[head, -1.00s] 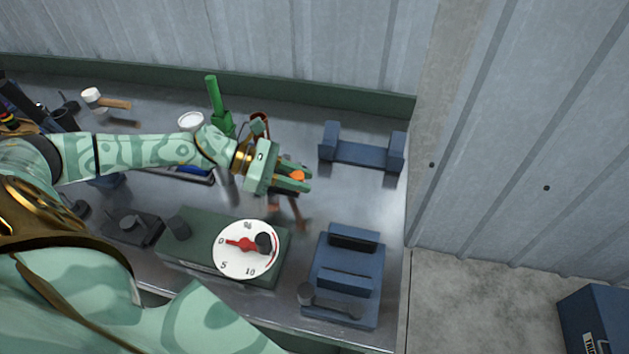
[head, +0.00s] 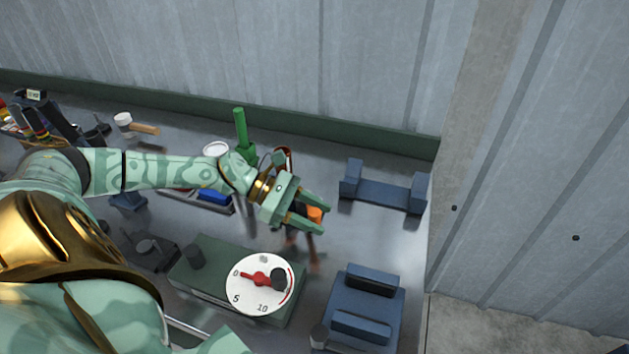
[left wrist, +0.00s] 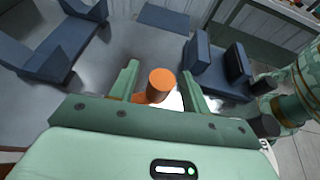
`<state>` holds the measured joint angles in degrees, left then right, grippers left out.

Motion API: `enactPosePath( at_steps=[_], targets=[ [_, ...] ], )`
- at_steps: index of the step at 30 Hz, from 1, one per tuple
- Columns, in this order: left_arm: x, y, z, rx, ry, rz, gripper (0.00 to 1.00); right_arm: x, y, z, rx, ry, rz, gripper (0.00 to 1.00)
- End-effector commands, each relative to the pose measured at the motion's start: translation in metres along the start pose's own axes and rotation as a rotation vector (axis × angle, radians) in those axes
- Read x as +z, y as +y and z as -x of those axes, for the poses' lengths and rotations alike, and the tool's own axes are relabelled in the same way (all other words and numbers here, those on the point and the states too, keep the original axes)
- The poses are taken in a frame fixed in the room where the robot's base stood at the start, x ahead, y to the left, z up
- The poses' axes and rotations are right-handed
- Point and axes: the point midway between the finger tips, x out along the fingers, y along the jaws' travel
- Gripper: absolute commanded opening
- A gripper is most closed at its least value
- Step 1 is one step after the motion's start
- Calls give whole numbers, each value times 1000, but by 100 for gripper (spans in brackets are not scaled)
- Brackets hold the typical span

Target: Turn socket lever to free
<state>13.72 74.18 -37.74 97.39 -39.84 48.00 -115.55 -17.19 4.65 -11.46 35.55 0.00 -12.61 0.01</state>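The blue block (head: 358,312), which I take for the socket, lies at the bottom right of the head view. The dark round end of its lever (head: 319,337) shows at the block's lower left; the rest is cut off by the frame edge. The block also shows right of centre in the left wrist view (left wrist: 206,68), with a dark cylinder (left wrist: 263,84) beside it. My left gripper (head: 322,218) is open above the bench, up and left of the block. An orange cylinder (left wrist: 160,86) stands between its fingers, with gaps on both sides. My right gripper is out of view.
A dial gauge (head: 258,285) on a green box stands left of the block. A blue two-post cradle (head: 384,192) lies behind it, near the wall. Bare bench shows between cradle and block.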

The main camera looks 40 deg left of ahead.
Motion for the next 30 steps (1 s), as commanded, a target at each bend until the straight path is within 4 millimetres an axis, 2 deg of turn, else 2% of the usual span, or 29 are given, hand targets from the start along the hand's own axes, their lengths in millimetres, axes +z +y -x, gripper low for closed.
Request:
enactPosePath(
  at_steps=[5, 8, 18, 21, 25, 30],
  targets=[
    [-1, 0, 6, 0, 2, 2, 47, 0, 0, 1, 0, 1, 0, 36],
    [-1, -1, 22, 0, 5, 3, 47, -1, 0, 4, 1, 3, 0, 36],
    [4, 0, 115, 2, 5, 1, 47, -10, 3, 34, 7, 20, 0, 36],
    [3, 0, 136, 2, 3, 1, 47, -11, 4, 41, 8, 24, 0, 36],
    [1, 0, 154, 2, 1, 0, 47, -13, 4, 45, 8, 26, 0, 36],
    [0, 0, 163, 0, 0, 0, 47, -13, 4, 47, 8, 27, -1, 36]
  ],
)
